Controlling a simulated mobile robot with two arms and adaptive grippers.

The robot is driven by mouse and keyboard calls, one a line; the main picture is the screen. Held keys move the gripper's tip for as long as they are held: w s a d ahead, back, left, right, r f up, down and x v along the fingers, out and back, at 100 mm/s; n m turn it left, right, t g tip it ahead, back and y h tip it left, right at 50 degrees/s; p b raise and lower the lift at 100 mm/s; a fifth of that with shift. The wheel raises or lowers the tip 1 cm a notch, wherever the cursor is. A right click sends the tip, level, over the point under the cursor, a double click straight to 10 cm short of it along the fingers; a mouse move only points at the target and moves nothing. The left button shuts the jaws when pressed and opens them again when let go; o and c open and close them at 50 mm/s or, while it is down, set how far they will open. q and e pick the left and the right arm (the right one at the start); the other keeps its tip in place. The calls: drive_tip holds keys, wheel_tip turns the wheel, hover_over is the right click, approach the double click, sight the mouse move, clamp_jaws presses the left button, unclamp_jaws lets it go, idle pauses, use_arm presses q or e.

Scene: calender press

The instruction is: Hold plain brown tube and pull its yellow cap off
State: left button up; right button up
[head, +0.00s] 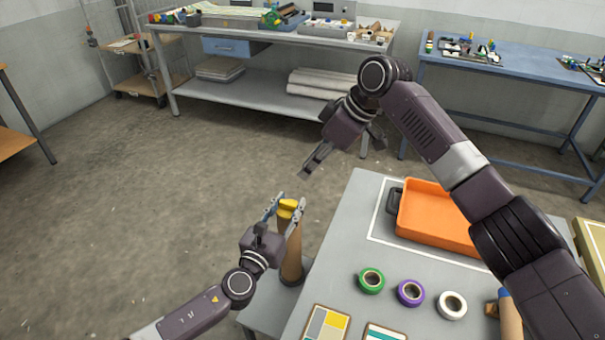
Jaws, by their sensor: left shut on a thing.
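The plain brown tube (292,258) stands upright by the left edge of the grey table, partly behind my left gripper. Its yellow cap (288,204) is at the top end and shows between the fingers. My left gripper (287,206) is shut around the upper end of the tube, with one finger on each side. The exact contact line between fingers, tube and cap is hard to see. My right gripper (306,174) hangs above and slightly right of the cap, apart from it. It is seen from the side, so its finger gap is not clear.
On the grey table (322,275) are an orange tray (432,205), green (371,281), purple (410,293) and white (452,305) tape rolls, and flat cards (326,325). Another brown tube (511,319) is partly hidden by my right arm. Open floor lies left.

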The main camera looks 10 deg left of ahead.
use_arm(q)
drive_tip(key=shift+f, duration=0.1)
drive_tip(key=o, duration=1.2)
drive_tip(key=shift+c, duration=0.2)
drive_tip(key=s+a, duration=0.2)
drive_tip(key=s, duration=0.9)
drive_tip(key=shift+s+a, duration=0.15)
drive_tip(key=shift+s, duration=0.25)
